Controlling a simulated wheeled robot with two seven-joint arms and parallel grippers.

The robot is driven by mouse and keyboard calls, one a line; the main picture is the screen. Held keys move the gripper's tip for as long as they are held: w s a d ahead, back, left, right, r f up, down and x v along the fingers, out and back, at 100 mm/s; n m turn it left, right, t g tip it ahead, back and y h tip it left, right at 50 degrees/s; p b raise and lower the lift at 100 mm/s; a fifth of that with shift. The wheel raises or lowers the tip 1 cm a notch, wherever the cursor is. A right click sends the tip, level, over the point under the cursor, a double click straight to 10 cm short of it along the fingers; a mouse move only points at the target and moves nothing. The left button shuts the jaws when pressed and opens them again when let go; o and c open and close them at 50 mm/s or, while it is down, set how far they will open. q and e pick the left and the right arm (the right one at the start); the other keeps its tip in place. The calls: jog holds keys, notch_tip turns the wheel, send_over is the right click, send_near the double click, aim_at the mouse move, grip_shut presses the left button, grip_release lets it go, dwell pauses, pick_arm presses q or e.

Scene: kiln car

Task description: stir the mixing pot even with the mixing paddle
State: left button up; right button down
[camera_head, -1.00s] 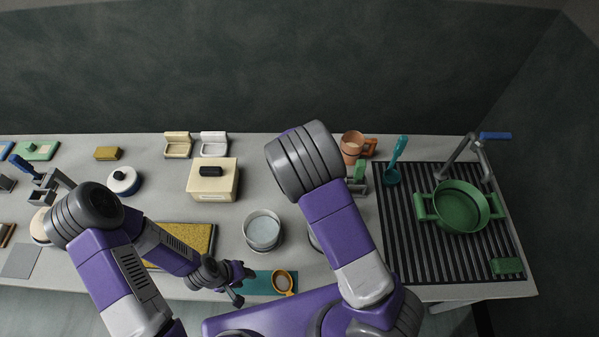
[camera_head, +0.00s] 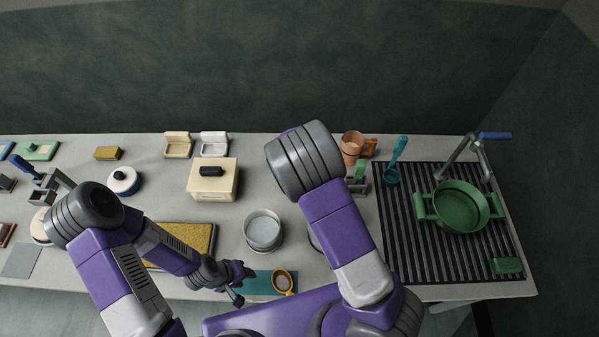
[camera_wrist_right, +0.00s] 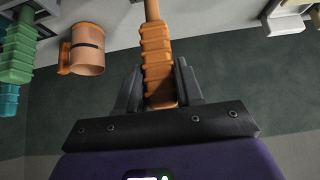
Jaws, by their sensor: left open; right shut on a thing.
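My right gripper (camera_wrist_right: 158,88) is shut on the orange ribbed handle (camera_wrist_right: 157,60) of a tool, apparently the mixing paddle. The handle's shaft runs out of the top of the right wrist view, so its far end is hidden. In the head view my right arm hides this gripper and the tool. A grey round pot (camera_head: 263,230) with pale blue-grey contents stands mid-table. Part of another round rim shows beside my right arm; I cannot tell which is the mixing pot. My left gripper (camera_head: 241,283) is open and empty near the front edge, beside a teal mat (camera_head: 256,285).
An amber-rimmed cup (camera_head: 283,282) sits on the teal mat. A cream box (camera_head: 212,182) stands behind the grey pot. An orange mug (camera_head: 353,147) and teal ladle (camera_head: 396,161) stand at the back. A green pan (camera_head: 460,207) sits on the slatted rack (camera_head: 410,255) at right.

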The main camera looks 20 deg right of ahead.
pick_arm(q)
jog(key=shift+r, duration=0.15)
pick_arm(e)
jog(key=shift+r, duration=0.15)
pick_arm(q)
jog(key=shift+r+p, duration=0.75)
jog(key=shift+p, duration=0.1)
pick_arm(e)
jog(key=shift+r, duration=0.85)
pick_arm(q)
jog(key=shift+r, duration=0.15)
pick_arm(e)
jog(key=shift+r, duration=0.1)
pick_arm(q)
jog(key=shift+r+p, duration=0.8)
jog(key=shift+p, duration=0.15)
pick_arm(e)
jog(key=shift+r, duration=0.95)
pick_arm(q)
jog(key=shift+r, duration=0.1)
jog(key=shift+r+p, duration=0.8)
jog(key=shift+p, duration=0.15)
pick_arm(e)
jog(key=shift+r, duration=1)
pick_arm(q)
jog(key=shift+r, duration=0.1)
